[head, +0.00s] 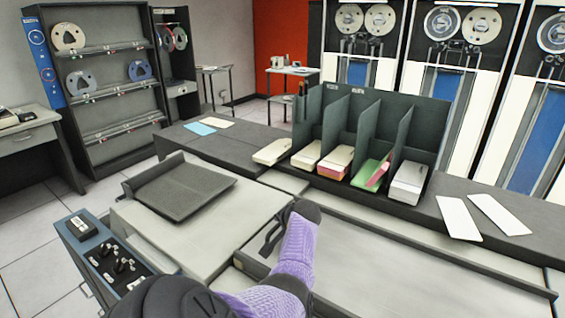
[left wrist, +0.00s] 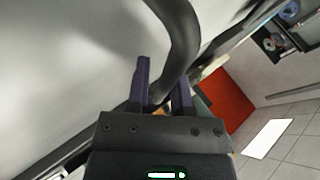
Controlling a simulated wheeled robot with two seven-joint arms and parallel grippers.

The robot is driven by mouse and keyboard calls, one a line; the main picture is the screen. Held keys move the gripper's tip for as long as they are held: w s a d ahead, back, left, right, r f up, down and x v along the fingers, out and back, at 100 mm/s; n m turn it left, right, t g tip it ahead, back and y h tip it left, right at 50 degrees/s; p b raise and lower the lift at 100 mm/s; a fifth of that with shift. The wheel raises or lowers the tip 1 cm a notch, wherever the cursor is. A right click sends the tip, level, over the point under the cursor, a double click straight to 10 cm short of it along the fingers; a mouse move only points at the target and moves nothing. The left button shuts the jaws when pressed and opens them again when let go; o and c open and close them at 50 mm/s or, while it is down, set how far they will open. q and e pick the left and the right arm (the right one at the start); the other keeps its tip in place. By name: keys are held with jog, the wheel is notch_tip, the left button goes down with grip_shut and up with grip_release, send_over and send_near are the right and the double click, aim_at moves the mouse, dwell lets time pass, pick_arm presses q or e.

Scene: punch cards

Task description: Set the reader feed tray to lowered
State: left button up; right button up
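The reader feed tray, a dark grey sloped plate with a raised back lip (head: 185,188), sits on the left of the pale reader top and looks tilted up. My left arm, in a purple sleeve, comes in from the bottom and bends upward right of the tray. My left gripper (left wrist: 163,82) has its two dark purple fingers apart in the left wrist view. A thick curved dark bar (left wrist: 183,35) runs behind and between them; contact cannot be told. In the head view the fingers are not clearly visible. My right gripper is not in view.
A blue-sided control panel (head: 115,262) with black knobs stands left of the reader (head: 200,232). Behind it, a dark card rack (head: 425,125) holds several card stacks. Loose white cards (head: 498,214) lie at the right. The pale surface right of my arm is clear.

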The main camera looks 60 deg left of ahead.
pick_arm(q)
jog(key=p+v, duration=0.2)
jog(key=shift+d+p, duration=0.15)
jog(key=shift+p, duration=0.15)
jog(key=p+v, duration=0.3)
jog(key=v, duration=0.4)
jog(key=shift+d+r, duration=0.2)
jog(key=shift+r, duration=0.05)
